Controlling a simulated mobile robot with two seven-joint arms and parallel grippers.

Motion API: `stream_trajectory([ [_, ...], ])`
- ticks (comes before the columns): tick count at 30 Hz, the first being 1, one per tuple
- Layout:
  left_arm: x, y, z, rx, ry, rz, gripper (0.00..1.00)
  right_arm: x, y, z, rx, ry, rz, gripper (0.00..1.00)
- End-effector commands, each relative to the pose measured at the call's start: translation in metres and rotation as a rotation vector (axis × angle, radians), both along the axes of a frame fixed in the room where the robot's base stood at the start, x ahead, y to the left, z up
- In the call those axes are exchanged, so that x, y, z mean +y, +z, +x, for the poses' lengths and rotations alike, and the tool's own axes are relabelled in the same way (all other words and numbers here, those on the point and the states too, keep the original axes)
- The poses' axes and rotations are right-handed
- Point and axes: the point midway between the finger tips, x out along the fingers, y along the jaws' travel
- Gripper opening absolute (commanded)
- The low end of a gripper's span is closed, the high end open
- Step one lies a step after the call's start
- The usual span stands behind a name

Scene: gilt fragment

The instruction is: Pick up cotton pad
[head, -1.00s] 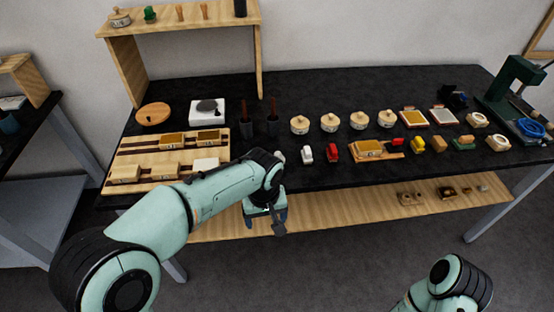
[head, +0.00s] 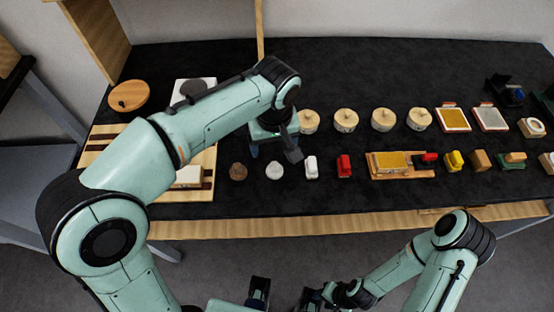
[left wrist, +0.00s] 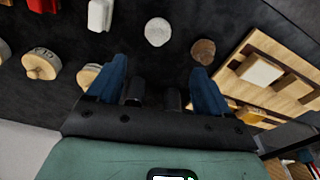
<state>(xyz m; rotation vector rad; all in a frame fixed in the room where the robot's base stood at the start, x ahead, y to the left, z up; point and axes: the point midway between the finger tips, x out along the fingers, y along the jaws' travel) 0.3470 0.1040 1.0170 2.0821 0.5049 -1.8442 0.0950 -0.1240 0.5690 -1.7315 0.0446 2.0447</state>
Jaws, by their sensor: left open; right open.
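A round white pad (head: 275,170), which looks like the cotton pad, lies flat on the black table. It also shows in the left wrist view (left wrist: 158,32), beyond my fingertips. My left gripper (head: 274,152) is above the table just behind the pad, open and empty, pointing down. In the left wrist view its two blue fingers (left wrist: 160,74) are spread, with the pad apart from them. My right gripper (head: 284,297) is low at the bottom edge of the head view, partly cut off, open, in front of the table and far from the pad.
A brown round piece (head: 238,171) lies left of the pad, a white small block (head: 311,167) to its right, then a red one (head: 345,166). Lidded pots (head: 345,120) stand behind. A striped wooden board (head: 207,160) is at left. Bare tabletop lies in front of the pad.

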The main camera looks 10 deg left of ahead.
Motion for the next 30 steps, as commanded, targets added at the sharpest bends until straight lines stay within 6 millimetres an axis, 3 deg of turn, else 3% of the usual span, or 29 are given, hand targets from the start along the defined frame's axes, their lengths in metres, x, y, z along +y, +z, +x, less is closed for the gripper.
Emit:
stream_trajectory([
  [3, 0.002, -0.028, 0.002, 0.005, 0.001, 0.003, 0.80, 0.000, -0.006, -0.002, 0.004, -0.001, 0.000, 0.43],
  [9, 0.003, -0.058, 0.006, 0.004, -0.001, 0.003, 0.80, 0.000, -0.010, -0.004, 0.005, 0.000, -0.001, 0.43],
  [15, 0.003, -0.071, 0.007, 0.002, -0.001, 0.002, 0.80, 0.000, -0.012, -0.004, 0.005, 0.000, -0.001, 0.43],
  [24, 0.000, -0.112, 0.013, 0.004, 0.000, 0.003, 0.80, 0.000, -0.017, -0.005, 0.007, 0.000, 0.000, 0.43],
  [30, 0.000, -0.117, 0.014, 0.001, 0.001, 0.000, 0.80, 0.000, -0.017, -0.005, 0.007, 0.000, 0.000, 0.43],
])
